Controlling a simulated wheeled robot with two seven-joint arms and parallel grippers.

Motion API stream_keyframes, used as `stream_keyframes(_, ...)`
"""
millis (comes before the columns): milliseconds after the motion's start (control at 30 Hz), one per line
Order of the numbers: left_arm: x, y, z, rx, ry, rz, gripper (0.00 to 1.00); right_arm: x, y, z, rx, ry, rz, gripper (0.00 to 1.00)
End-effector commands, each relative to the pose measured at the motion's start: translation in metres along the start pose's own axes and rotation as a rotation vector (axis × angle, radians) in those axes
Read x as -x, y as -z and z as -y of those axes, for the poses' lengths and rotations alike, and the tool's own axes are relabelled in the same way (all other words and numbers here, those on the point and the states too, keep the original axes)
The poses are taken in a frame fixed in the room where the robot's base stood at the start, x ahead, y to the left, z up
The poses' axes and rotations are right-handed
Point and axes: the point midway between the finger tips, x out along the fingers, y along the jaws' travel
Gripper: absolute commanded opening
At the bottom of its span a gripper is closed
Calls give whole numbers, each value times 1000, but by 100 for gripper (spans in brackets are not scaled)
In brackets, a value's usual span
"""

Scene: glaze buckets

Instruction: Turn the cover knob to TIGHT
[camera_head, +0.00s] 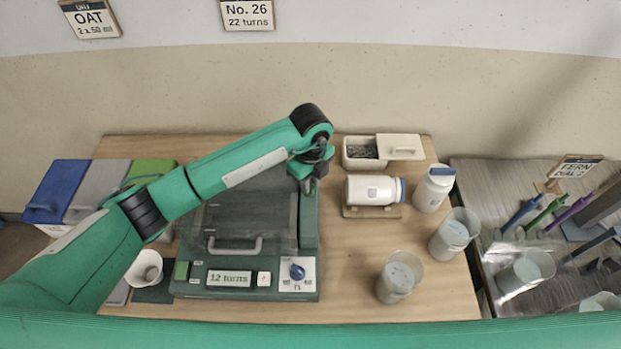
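The cover knob (297,271) is a small blue dial on a white plate at the front right of a dark green machine (210,290). The marks around it are too small to read. The machine has a see-through cover with a grey handle (235,246) and a panel (229,279) that appears to read "12 TURNS". My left gripper (308,186) points down over the machine's back right part, behind the knob and apart from it. Its fingers are small and dark, and I cannot tell whether they are open. My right gripper is not in view.
A white jar (371,190) lies on a small stand, with an upright jar (434,188) beside it. Two clear beakers (399,276) (454,234) stand on the right. An open box (360,153) is behind. A white cup (146,268) stands left. The front right tabletop is clear.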

Motion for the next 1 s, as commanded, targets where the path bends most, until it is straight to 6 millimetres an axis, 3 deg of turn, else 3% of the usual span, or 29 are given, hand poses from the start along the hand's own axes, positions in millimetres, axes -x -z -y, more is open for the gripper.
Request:
stream_keyframes(200, -13, 0, 0, -1, 1, 0, 22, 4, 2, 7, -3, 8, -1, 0)
stream_keyframes(433, -14, 0, 0, -1, 2, 0, 22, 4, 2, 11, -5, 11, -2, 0)
stream_keyframes(467, -14, 0, 0, -1, 2, 0, 20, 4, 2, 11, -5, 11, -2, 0)
stream_keyframes(567, -14, 0, 0, -1, 2, 0, 0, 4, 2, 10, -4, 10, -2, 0)
stream_keyframes(1000, -16, -1, 0, -63, 2, 2, 0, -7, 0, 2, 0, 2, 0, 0)
